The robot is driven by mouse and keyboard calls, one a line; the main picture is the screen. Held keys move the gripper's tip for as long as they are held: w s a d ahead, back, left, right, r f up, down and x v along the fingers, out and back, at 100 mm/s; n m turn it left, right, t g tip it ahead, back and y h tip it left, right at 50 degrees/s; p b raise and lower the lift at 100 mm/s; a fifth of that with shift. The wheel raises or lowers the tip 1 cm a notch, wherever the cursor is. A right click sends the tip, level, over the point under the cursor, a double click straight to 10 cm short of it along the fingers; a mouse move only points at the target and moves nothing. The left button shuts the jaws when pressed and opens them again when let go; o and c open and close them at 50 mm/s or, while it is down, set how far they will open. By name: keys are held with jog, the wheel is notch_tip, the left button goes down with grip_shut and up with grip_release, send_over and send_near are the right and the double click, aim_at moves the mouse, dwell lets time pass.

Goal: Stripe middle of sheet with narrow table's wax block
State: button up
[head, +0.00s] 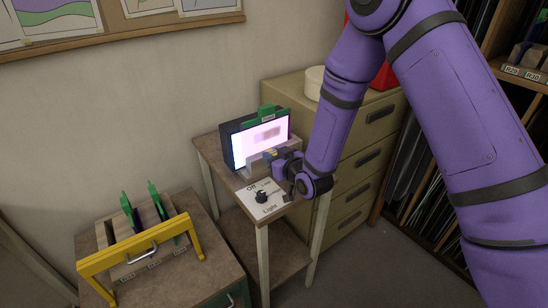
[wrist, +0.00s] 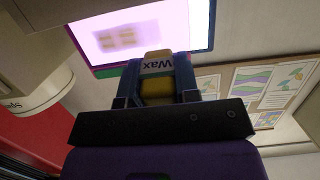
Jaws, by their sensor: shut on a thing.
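My gripper (head: 273,155) is shut on the wax block, in front of the lit sheet over the narrow table (head: 222,160). In the wrist view the wax block (wrist: 157,66) has a pale label reading "Wax" and a yellow body, held between the two dark fingers (wrist: 157,88). The sheet (head: 252,143) glows pinkish white in a dark upright light box with a green clip (head: 267,113) on top. A blurred darker patch with yellowish spots lies on the sheet (wrist: 185,22) around its middle. I cannot tell whether the block touches the sheet.
A panel with a black knob (head: 260,196), marked "Off" and "Light", lies at the table's front. A low table at left holds a yellow-framed rack (head: 138,247) with green-topped panels. A beige drawer cabinet (head: 352,180) stands right behind my arm, with a white round container (head: 315,78) on top.

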aim_at(253, 140)
jog(key=shift+w+a+f+t+y, duration=0.1)
jog(key=shift+w+a+t+y, duration=0.2)
jog(key=shift+w+a, duration=0.5)
jog(key=shift+w+a+f+t+y, duration=0.1)
jog(key=shift+w+a+t, duration=0.3)
jog(key=shift+w, duration=0.65)
jog(key=shift+w+a+f+t+y, duration=0.1)
jog(key=shift+w+a+t+y, duration=0.15)
jog(key=shift+w+a, duration=0.55)
jog(key=shift+w+d, duration=0.15)
jog(key=shift+x, duration=0.95)
jog(key=shift+d, duration=0.1)
jog(key=shift+w+d, duration=0.55)
jog(key=shift+d, duration=0.2)
jog(key=shift+w+d, duration=0.55)
jog(key=shift+d, duration=0.25)
jog(key=shift+a, duration=0.1)
jog(key=shift+s+a, duration=0.55)
jog(key=shift+a, duration=0.25)
jog(key=shift+s+a, duration=0.55)
jog(key=shift+a, duration=0.25)
